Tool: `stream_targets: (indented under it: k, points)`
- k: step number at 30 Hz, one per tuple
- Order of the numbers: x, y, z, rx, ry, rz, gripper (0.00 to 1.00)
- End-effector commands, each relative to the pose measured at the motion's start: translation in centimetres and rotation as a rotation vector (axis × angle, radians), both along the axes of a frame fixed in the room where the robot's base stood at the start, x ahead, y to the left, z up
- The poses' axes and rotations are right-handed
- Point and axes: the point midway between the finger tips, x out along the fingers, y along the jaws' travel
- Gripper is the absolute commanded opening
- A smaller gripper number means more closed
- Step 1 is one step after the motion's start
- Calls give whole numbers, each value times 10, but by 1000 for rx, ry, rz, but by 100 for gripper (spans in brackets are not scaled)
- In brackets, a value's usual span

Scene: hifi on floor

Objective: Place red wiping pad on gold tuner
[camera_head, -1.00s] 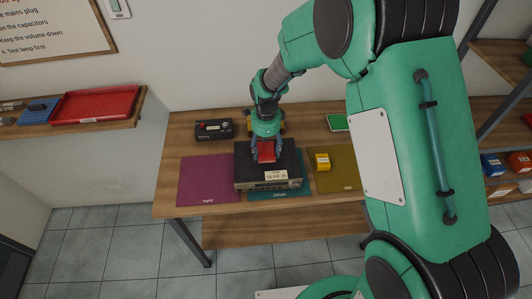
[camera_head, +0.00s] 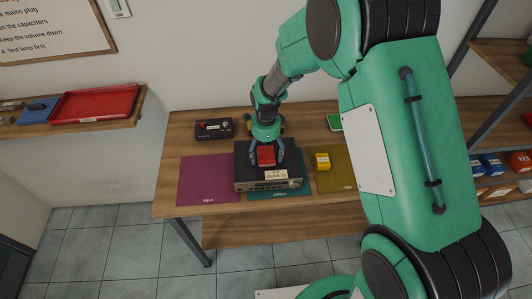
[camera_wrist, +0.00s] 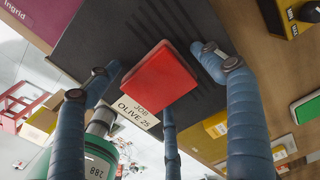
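The red wiping pad (camera_head: 266,155) lies flat on the dark top of a tuner-like hi-fi unit (camera_head: 244,171). The pad also shows in the wrist view (camera_wrist: 160,78). The unit has a grey front, and its label reads JOB OLIVE 25; I see no clear gold on it. My gripper (camera_head: 267,160) is above the unit, its blue fingers spread around the pad. In the wrist view the side fingers stand apart from the pad; the third finger is at the bottom, partly out of sight, and whether it touches the pad is unclear.
The unit stands over a teal mat (camera_head: 270,196) on a wooden table. A purple mat (camera_head: 208,181) is at left, an olive mat (camera_head: 345,179) with a yellow box (camera_head: 322,161) at right. A black device (camera_head: 213,130) and a green item (camera_head: 334,122) stand behind.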

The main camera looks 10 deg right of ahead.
Motion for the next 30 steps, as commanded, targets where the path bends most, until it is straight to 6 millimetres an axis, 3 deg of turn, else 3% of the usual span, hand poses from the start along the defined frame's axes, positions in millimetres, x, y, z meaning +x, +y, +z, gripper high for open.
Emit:
stream_targets:
  k: [11, 30]
  points:
    - [1, 0, 11, 0, -2, 0, 81]
    - [1, 0, 104, 0, -2, 0, 81]
